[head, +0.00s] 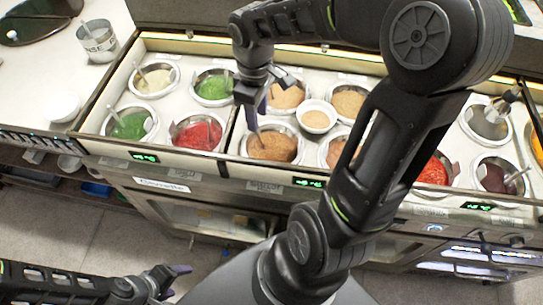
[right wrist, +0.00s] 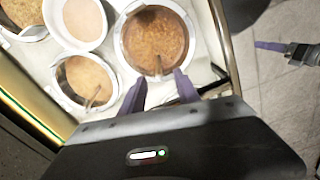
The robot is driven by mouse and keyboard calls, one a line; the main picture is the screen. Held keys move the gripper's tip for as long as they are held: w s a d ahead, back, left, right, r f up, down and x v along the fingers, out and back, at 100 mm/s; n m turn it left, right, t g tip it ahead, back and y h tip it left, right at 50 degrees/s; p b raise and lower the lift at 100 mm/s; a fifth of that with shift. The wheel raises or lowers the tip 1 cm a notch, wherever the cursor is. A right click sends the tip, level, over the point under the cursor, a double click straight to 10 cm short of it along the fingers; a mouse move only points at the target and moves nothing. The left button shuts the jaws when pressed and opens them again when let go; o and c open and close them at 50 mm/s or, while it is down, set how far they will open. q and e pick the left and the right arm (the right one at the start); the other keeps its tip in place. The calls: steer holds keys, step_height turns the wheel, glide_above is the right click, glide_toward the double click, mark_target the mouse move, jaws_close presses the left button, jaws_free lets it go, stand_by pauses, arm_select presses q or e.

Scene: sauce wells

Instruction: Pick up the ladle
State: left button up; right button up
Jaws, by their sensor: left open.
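A ladle (head: 253,122) stands tilted in the well of chunky brown sauce (head: 272,147), its handle leaning up. My right gripper (head: 262,100) is above this well, near the handle. In the right wrist view the brown sauce (right wrist: 155,35) lies just beyond the purple fingertips (right wrist: 160,84). The fingers are apart, and the ladle (right wrist: 159,66) shows between and past them; I see no contact. Another ladle (right wrist: 92,100) rests in the tan sauce well beside it. My left gripper (head: 172,280) is open and empty, low at the lower left, away from the counter.
Several wells of green, red, tan and cream sauces line the counter, some with their own ladles. A small pale bowl (head: 316,117) sits between wells. A metal container (head: 97,40) stands at the upper left. My right arm covers part of the counter's middle.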

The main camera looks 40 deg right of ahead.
mark_target(259, 137)
steer(key=shift+f, duration=1.3)
steer(key=shift+f, duration=0.1)
step_height(259, 137, down, 5)
steer(key=shift+w+d+f+p, duration=0.1)
steer(key=shift+p, duration=0.25)
steer(key=shift+c, duration=0.5)
jaws_close()
